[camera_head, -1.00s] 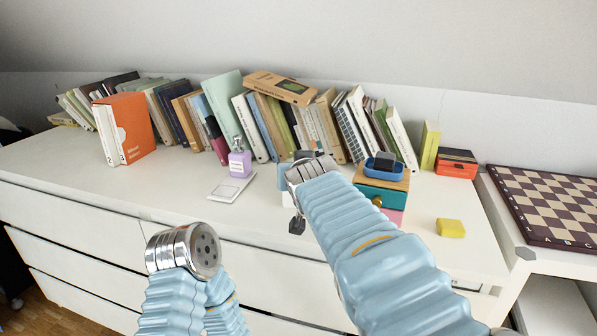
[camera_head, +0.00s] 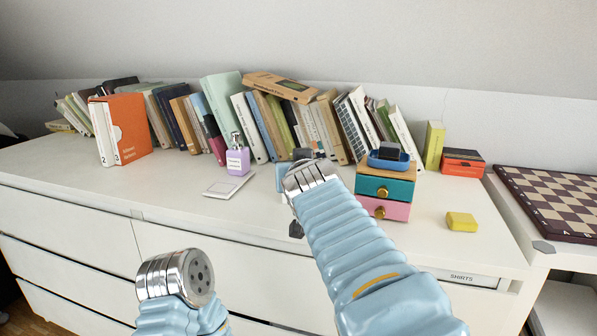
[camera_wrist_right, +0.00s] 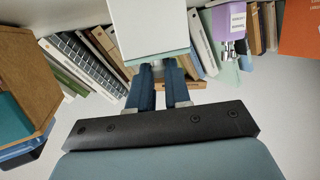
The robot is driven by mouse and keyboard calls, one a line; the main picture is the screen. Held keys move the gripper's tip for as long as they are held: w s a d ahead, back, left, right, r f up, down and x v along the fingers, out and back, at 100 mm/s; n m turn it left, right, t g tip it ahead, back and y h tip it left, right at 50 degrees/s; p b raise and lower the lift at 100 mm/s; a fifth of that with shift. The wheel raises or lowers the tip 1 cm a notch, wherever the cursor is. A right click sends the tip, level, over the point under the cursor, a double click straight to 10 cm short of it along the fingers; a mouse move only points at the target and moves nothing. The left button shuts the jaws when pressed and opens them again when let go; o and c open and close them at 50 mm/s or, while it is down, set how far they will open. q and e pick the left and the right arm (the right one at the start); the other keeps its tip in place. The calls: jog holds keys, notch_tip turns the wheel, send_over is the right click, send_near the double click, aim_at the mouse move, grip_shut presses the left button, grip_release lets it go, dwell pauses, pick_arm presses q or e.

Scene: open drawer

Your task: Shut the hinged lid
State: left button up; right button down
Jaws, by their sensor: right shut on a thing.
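A small pale-blue and white box (camera_head: 281,178) stands on the white dresser top, mostly hidden behind my right wrist in the head view. In the right wrist view its white panel with a pale-green edge (camera_wrist_right: 150,28) fills the upper middle. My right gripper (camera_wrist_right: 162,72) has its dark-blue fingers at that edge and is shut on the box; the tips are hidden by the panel. I cannot tell which part is the hinged lid or how far it is open. My left arm ends in a metal wrist at the lower left; its gripper is not in view.
A small unit with teal and pink drawers (camera_head: 385,188) stands right of my arm, a blue tray (camera_head: 388,158) on top. A purple bottle (camera_head: 237,158) stands left. Books (camera_head: 222,110) line the back. A yellow block (camera_head: 461,221) lies at the right.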

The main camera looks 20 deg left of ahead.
jog(key=c, duration=1.1)
grip_release()
jog(key=shift+s+d, duration=0.1)
jog(key=shift+s, duration=0.35)
jog(key=shift+b+v, duration=1.55)
jog(key=shift+v, duration=4.85)
jog(key=shift+d, duration=0.15)
